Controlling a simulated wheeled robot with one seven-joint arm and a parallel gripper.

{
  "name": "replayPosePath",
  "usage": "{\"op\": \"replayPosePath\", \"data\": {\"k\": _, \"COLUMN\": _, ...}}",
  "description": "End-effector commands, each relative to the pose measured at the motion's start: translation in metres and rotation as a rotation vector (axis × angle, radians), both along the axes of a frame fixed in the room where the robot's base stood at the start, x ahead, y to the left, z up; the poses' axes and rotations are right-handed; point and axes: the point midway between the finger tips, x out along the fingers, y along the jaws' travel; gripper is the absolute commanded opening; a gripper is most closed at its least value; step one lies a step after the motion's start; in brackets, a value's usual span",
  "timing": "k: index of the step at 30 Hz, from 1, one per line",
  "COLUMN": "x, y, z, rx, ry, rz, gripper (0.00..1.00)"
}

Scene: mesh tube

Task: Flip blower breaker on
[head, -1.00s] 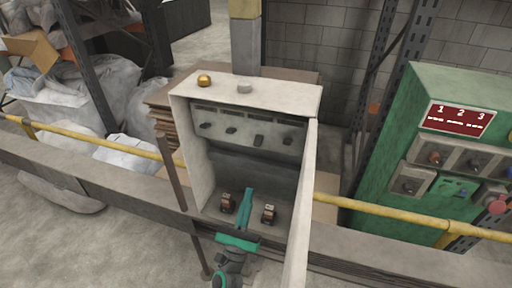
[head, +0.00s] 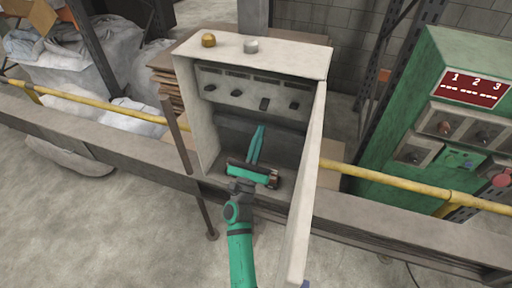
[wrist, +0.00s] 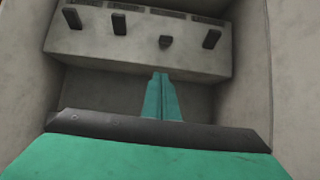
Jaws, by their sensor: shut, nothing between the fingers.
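An open grey breaker box (head: 186,115) stands ahead, with a row of several dark switches on its inner panel. From the left these are a first (head: 210,87), a second (head: 237,93), a third (head: 264,103) and a fourth switch (head: 294,106). The third looks different from the others, so its lever seems set the other way; it looks short in the wrist view (wrist: 166,42). Labels above the switches are too small to read. My teal gripper (head: 260,128) is shut and empty inside the box, its tips (wrist: 160,75) below the third switch and apparently apart from it.
The box's door (head: 305,190) stands open on the right. A gold knob (head: 208,40) and a grey knob (head: 251,46) sit on top. A copper-coloured part (head: 273,180) shows on the box floor beside my gripper. A yellow rail (head: 400,184) and green cabinet (head: 400,125) are to the right.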

Motion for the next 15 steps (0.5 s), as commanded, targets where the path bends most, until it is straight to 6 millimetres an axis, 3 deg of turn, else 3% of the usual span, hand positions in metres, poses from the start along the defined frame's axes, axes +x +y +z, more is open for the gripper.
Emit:
{"op": "replayPosePath", "data": {"k": 4, "x": 0.021, "y": -0.007, "z": 0.017, "rx": 0.001, "ry": -0.002, "rz": -0.002, "gripper": 0.00}}
{"op": "replayPosePath", "data": {"k": 9, "x": 0.010, "y": -0.003, "z": 0.038, "rx": 0.001, "ry": -0.001, "rz": 0.001, "gripper": 0.00}}
{"op": "replayPosePath", "data": {"k": 15, "x": 0.005, "y": -0.002, "z": 0.050, "rx": 0.000, "ry": 0.000, "rz": -0.001, "gripper": 0.00}}
